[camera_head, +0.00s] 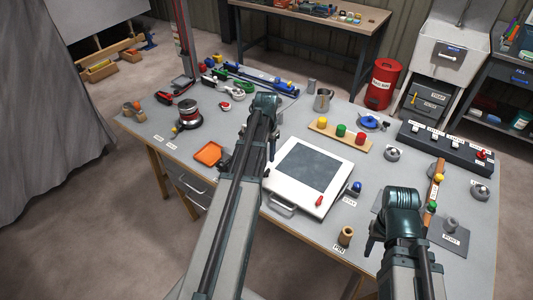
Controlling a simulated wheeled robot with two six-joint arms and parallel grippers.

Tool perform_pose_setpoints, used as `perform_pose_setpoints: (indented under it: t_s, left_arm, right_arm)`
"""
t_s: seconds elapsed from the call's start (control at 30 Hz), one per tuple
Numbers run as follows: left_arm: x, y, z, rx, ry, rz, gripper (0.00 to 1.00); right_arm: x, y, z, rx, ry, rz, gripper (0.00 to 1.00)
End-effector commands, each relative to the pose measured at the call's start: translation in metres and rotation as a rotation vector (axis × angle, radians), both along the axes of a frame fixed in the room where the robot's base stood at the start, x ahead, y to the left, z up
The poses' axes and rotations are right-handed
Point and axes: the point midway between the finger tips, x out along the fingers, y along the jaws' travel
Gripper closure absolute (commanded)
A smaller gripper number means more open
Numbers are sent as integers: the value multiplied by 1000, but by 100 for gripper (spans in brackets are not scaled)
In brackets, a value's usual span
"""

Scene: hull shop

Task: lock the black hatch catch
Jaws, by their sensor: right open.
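A white hatch panel (294,198) with a dark grey window lies on the grey workbench, with a metal handle (281,206) at its near edge. A red catch (319,201) is at its near right corner. A blue-topped knob (356,187) stands just right of the panel. I cannot make out a black catch for certain; my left arm covers the area along the panel's left side. My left gripper (272,146) is by the panel's far left corner, mostly hidden by its wrist. My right gripper (374,238) is open, right of the panel near the bench's front edge, apart from it.
An orange tray (208,153) lies left of my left arm. A brass cup (346,235) stands near the front edge. A wooden block with coloured knobs (325,133) is behind the panel. A black switch box (446,148) stands at the back right.

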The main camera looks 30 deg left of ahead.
Motion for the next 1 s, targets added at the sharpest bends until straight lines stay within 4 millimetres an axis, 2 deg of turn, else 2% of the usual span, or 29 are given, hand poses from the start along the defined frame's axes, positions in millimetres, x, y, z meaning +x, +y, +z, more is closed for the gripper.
perform_pose_setpoints:
  t_s: [0.03,0.3,0.9,1.0]
  left_arm:
    - [0,0,16,0,0,0,55]
    - [0,0,47,0,0,0,55]
    - [0,0,49,0,0,0,55]
    - [-1,-7,48,1,1,-6,55]
  right_arm:
    - [0,0,16,0,0,0,50]
    - [0,0,47,0,0,2,50]
    - [0,0,49,0,0,2,50]
    - [0,0,48,0,0,2,50]
